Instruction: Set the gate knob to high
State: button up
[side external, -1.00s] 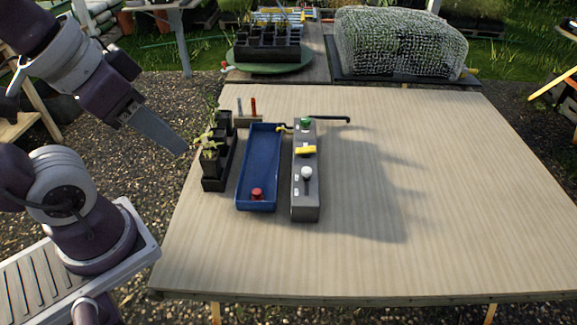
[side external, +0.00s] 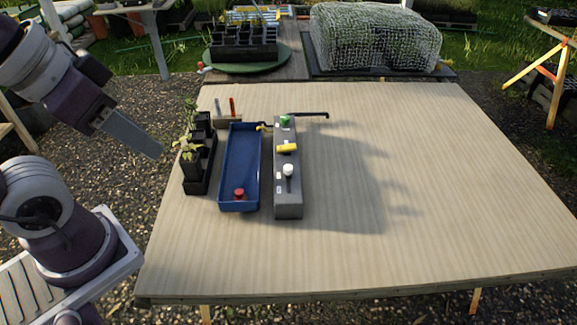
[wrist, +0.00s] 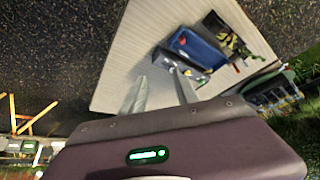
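A grey control box (side external: 287,205) stands on the table, right of the blue tray. On its top are a green button (side external: 286,120) at the far end, a yellow bar-shaped knob (side external: 287,148) in the middle and a white ball-topped knob (side external: 288,169) nearer the front. Small white labels sit at its left edge, too small to read. I cannot tell which control is the gate knob, nor its setting. My gripper (side external: 160,155) hangs in the air left of the table, apart from the box. In the wrist view its two fingers (wrist: 160,88) stand apart with nothing between them.
The blue tray (side external: 239,165) holds a red knob (side external: 239,193). Black seedling pots (side external: 197,178) stand left of it, nearest my gripper. A black hooked rod (side external: 312,114) sticks out right of the box. The table's right half (side external: 440,190) is clear.

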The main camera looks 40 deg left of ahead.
jog(key=shift+o, duration=1.2)
jog(key=w+r+g, duration=0.1)
jog(key=w, duration=0.8)
jog(key=shift+a+r, duration=0.2)
jog(key=shift+r, duration=0.1)
jog(key=m+g, duration=0.1)
jog(key=g, duration=0.3)
send_over(289, 166)
notch_tip(289, 166, down, 22)
jog(key=shift+g, duration=0.3)
notch_tip(289, 166, down, 10)
jog(key=shift+s+r, duration=0.1)
